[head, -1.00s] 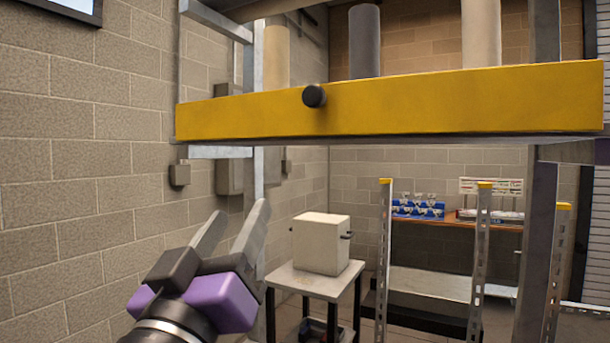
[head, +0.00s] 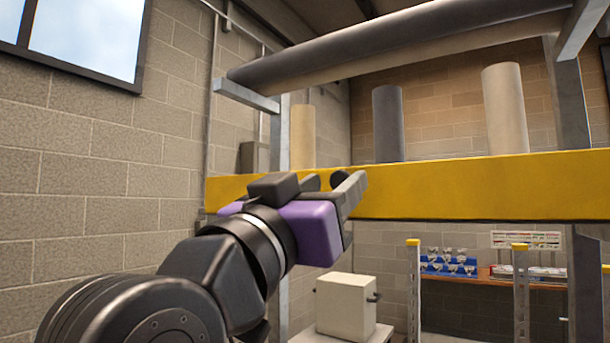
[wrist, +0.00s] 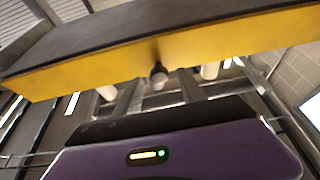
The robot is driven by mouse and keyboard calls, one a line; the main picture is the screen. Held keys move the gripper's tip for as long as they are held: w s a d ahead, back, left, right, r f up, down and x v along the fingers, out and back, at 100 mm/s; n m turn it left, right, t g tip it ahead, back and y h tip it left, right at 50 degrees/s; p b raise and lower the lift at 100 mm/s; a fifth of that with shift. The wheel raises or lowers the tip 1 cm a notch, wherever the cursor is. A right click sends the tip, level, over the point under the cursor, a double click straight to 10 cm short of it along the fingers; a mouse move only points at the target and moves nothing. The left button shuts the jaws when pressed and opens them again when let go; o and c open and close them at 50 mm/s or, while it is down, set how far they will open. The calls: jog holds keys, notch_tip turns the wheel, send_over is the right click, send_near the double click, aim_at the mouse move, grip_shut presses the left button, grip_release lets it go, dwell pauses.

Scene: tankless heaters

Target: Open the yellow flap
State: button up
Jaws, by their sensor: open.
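The yellow flap (head: 470,187) is a long horizontal panel across a metal frame in the head view. It spans the wrist view (wrist: 90,72) as a tilted yellow band with a dark face above it. A round black knob (head: 339,179) sits on its face near the left end; the knob also shows in the wrist view (wrist: 158,76). My gripper (head: 340,190) has dark fingers and a purple body. It is open, with its fingertips at the knob and partly overlapping it. Whether the fingers touch the knob is unclear.
A brick wall (head: 80,180) with a window is on the left. Grey and beige rolls (head: 388,125) stand behind the flap, and a long dark roll (head: 400,40) lies above. A white box (head: 346,307) stands on a small table below. Shelving is at the lower right.

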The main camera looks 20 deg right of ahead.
jog(key=shift+w+d+r, duration=0.2)
jog(key=shift+w+d, duration=0.05)
jog(key=shift+d, duration=0.15)
jog(key=shift+c, duration=0.4)
grip_shut()
dwell(0.8)
